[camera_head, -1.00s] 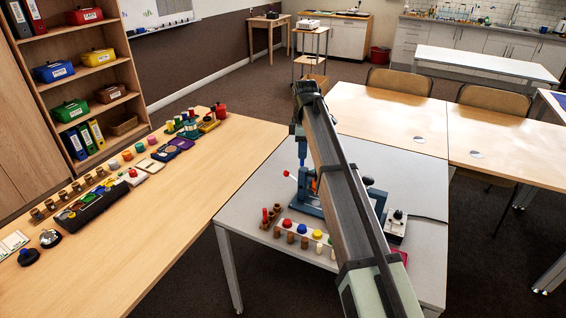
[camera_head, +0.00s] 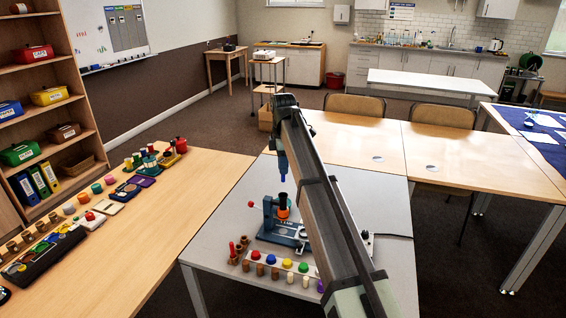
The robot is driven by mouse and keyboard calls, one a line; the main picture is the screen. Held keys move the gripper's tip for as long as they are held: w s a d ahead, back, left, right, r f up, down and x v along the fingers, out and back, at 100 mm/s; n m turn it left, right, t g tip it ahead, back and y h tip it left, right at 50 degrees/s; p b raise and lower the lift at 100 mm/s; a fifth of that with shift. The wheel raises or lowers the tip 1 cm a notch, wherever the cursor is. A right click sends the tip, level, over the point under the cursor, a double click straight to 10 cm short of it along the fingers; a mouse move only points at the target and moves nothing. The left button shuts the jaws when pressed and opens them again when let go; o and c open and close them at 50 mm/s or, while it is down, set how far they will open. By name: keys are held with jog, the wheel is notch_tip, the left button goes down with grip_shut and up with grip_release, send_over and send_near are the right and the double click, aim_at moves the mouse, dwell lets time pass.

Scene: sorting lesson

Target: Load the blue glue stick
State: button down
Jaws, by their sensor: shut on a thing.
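My gripper (camera_head: 282,168) points down from the end of my arm, over the grey table. It is shut on a slim blue thing, which looks like the blue glue stick (camera_head: 283,179), held upright. Below it stands a blue bench device (camera_head: 284,234) with a dark, open-looking cup (camera_head: 283,199) and an orange ring (camera_head: 283,212). The stick's lower end is a little above the cup and roughly in line with it, with a gap between. The fingers are too small to make out clearly. My arm hides the device's right part.
A white rack (camera_head: 278,263) with coloured caps and brown pegs lies in front of the device. A red-handled lever (camera_head: 251,204) sticks out left. A small control box (camera_head: 366,242) sits to the right. The left wooden table (camera_head: 150,235) holds several coloured items.

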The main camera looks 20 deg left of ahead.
aim_at(283, 181)
jog(key=shift+f, duration=3.3)
jog(key=shift+f, duration=0.25)
jog(key=c, duration=0.6)
grip_release()
jog(key=shift+c, duration=0.2)
jog(key=shift+r, duration=0.1)
jog(key=shift+r, duration=3.4)
